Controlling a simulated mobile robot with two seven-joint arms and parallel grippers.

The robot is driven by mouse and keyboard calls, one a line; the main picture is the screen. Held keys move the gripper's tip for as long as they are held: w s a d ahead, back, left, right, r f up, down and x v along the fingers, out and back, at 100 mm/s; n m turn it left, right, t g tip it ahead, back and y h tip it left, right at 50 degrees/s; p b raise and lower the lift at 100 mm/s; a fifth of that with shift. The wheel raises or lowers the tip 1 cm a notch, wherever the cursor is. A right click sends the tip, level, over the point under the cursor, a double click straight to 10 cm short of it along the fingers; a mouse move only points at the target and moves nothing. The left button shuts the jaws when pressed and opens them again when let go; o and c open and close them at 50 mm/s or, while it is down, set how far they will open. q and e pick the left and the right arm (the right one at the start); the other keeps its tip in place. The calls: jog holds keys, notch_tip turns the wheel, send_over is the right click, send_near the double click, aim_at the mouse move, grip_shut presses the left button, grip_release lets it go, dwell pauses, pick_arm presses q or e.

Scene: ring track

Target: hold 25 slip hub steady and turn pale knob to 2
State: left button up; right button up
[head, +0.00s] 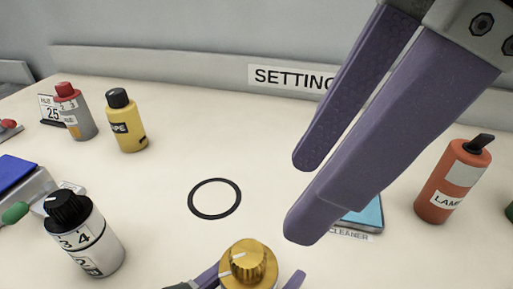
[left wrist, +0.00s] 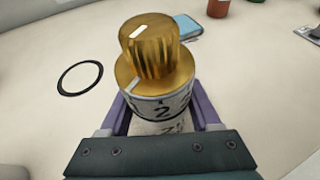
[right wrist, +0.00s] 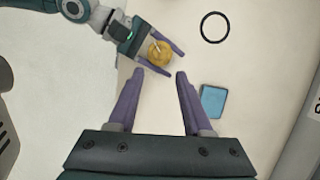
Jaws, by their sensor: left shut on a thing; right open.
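A hub with a gold knob (head: 248,262) stands at the bottom of the head view. In the left wrist view its knob (left wrist: 148,48) has a white mark on top, and a white band (left wrist: 163,111) below carries numbers, with a 2 facing the camera. Lower lettering is partly hidden. My left gripper (head: 255,279) is shut around the hub's body below the knob. My right gripper (head: 302,198) is open and empty, above and to the right of the knob in the head view. The right wrist view shows the gold knob (right wrist: 159,53) beyond its fingertips.
A black ring mark (head: 215,199) lies behind the hub. A black-knobbed numbered hub (head: 83,235) stands left, with a yellow bottle (head: 126,122) and red-topped grey one (head: 77,115) behind. A blue pad (right wrist: 214,101) and orange bottle (head: 452,183) are right.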

jog(key=shift+o, duration=1.4)
jog(key=shift+s+a, duration=0.25)
jog(key=shift+s, duration=0.05)
notch_tip(320, 180, up, 9)
jog(key=s+m+g+y, duration=0.1)
jog(key=m+g+y, duration=0.3)
jog(key=m+y, duration=0.8)
jog(key=m+t+h, duration=0.6)
jog(key=m+t, duration=1.2)
jog(key=m, duration=1.5)
send_near(259, 273)
jog(key=x, duration=1.1)
jog(key=shift+w+a, duration=0.15)
jog(key=shift+w, duration=0.05)
